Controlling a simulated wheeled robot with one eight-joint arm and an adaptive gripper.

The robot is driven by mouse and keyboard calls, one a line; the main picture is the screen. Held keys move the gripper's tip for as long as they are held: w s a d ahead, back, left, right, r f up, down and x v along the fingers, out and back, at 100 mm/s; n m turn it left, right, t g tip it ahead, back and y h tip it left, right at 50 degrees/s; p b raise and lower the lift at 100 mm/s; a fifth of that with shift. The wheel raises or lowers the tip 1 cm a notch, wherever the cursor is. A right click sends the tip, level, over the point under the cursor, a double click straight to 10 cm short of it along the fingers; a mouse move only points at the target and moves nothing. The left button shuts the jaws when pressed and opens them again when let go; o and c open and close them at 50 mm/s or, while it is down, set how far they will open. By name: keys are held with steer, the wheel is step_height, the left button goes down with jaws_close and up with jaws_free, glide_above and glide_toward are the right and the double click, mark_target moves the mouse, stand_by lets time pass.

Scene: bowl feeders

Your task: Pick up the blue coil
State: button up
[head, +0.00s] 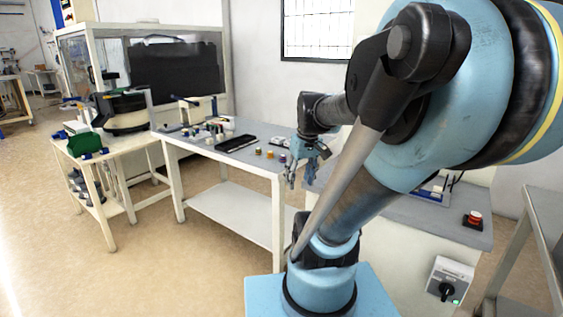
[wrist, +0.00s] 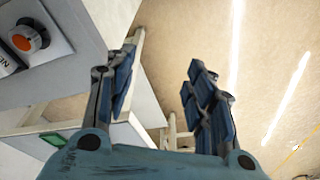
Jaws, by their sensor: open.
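I cannot pick out the blue coil for certain in either view. Several small coloured pieces stand on the grey-topped table (head: 188,141) in the head view, too small to tell apart. Near its right front edge are a yellow piece (head: 258,151), an orange piece (head: 270,154) and a darker piece (head: 282,157) whose colour is unclear. My gripper (head: 300,178) hangs beside the table's right front corner, fingers pointing down. In the wrist view my gripper (wrist: 158,68) is open, with nothing between its blue-padded fingers.
A black tray (head: 235,143) lies on the table. A bowl feeder (head: 125,112) and a green box (head: 82,144) are on the left bench. A red button (head: 473,218) sits on the right-hand surface. An orange-red knob (wrist: 24,40) shows in the wrist view. The floor at front left is clear.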

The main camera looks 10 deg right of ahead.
steer(key=w+d+r+n+y, duration=0.15)
steer(key=w+r, duration=0.25)
steer(key=w, duration=0.4)
steer(key=w+r+n, duration=0.3)
steer(key=w+r, duration=0.1)
steer(key=w, duration=0.5)
steer(key=n+y, duration=0.2)
steer(key=n, duration=0.2)
glide_toward(283, 155)
steer(key=x, duration=0.3)
steer(key=shift+w+a+h, duration=0.1)
steer(key=shift+h, duration=0.15)
steer(key=shift+x, duration=2.8)
steer(key=shift+c, duration=0.3)
steer(key=c, duration=1.1)
